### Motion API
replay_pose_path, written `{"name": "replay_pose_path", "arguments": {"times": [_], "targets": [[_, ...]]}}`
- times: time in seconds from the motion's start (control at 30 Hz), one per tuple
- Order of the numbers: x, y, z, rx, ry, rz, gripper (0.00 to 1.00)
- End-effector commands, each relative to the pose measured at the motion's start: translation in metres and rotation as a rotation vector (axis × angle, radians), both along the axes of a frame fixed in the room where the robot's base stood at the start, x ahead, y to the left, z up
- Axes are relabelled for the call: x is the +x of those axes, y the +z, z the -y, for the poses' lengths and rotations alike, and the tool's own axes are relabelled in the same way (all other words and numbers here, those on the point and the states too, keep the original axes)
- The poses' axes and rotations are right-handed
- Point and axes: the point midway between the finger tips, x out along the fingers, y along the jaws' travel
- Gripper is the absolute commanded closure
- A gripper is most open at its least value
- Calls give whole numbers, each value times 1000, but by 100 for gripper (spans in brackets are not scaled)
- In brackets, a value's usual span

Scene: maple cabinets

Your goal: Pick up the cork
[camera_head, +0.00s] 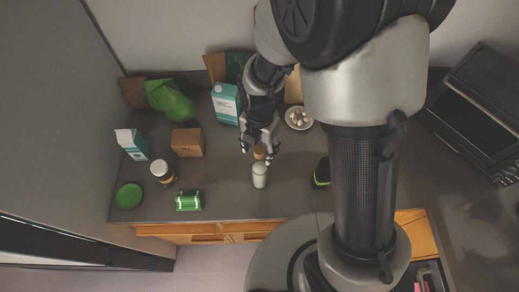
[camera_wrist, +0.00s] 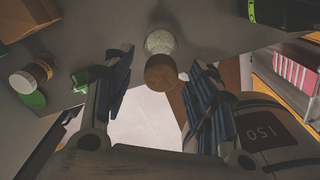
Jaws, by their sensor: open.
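The cork (camera_head: 259,153) is a small brown piece just behind a pale bottle (camera_head: 260,178) on the dark counter. In the wrist view the cork (camera_wrist: 160,75) shows as a round brown end, with a speckled whitish round thing (camera_wrist: 160,42) directly beyond it. I cannot tell whether the two touch. My gripper (camera_head: 257,149) is open and points down at the cork. In the wrist view the fingers of my gripper (camera_wrist: 158,84) stand on both sides of the cork, with gaps showing. The fingers partly cover the cork in the head view.
A bowl of pale pieces (camera_head: 299,118) is right of my gripper. A teal-and-white carton (camera_head: 226,103) and a brown box (camera_head: 187,142) stand to the left. A jar (camera_head: 163,172), a green-and-white item (camera_head: 188,201) and a green disc (camera_head: 129,196) lie farther left. A dark green-edged object (camera_head: 321,173) is right.

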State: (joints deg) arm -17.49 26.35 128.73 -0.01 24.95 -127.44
Motion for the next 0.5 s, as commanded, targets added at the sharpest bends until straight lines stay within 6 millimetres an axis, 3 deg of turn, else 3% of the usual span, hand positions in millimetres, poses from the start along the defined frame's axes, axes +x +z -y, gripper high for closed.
{"name": "replay_pose_path", "arguments": {"times": [0.27, 0.5], "targets": [[0, -3, 0, 0, 0, 0, 48], [0, -3, 0, 0, 0, 0, 64]]}}
